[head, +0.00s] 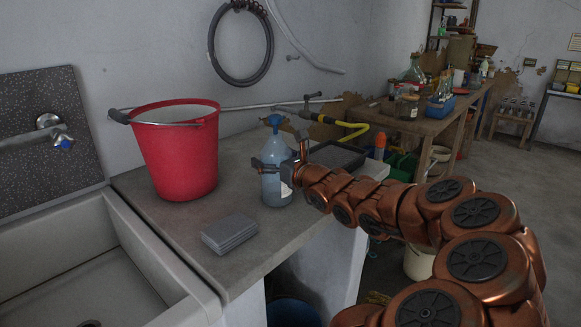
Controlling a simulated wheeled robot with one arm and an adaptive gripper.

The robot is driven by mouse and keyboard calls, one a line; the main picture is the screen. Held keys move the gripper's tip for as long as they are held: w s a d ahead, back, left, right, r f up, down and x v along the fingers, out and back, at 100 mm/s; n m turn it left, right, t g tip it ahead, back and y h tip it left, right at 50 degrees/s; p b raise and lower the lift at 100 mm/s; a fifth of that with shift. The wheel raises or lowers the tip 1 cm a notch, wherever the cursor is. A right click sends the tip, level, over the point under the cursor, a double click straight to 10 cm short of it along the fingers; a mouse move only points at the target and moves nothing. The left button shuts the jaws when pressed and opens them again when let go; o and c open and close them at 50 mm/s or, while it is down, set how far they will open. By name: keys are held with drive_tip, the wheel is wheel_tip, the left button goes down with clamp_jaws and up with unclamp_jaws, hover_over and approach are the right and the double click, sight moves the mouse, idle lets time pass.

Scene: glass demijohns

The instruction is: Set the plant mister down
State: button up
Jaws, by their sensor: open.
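The plant mister (275,187), a translucent blue bottle with a blue top, stands upright on the grey counter (190,225). It is right of the red bucket. My gripper (274,168) is open at the mister's upper body, with dark fingers showing at its left and right sides. My arm reaches in from the right. Whether the fingers touch the bottle cannot be told from this view.
A red bucket (178,155), a grey flat stack (229,233) and a black tray (336,156) are on the counter. A sink (75,265) lies at left. A long metal lance with a yellow handle (354,130) lies behind the mister. A wooden table (425,124) stands beyond.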

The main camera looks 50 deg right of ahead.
drive_tip(key=s+a, duration=0.2)
drive_tip(key=s, duration=0.9)
idle(0.3)
drive_tip(key=shift+s, duration=0.1)
idle(0.7)
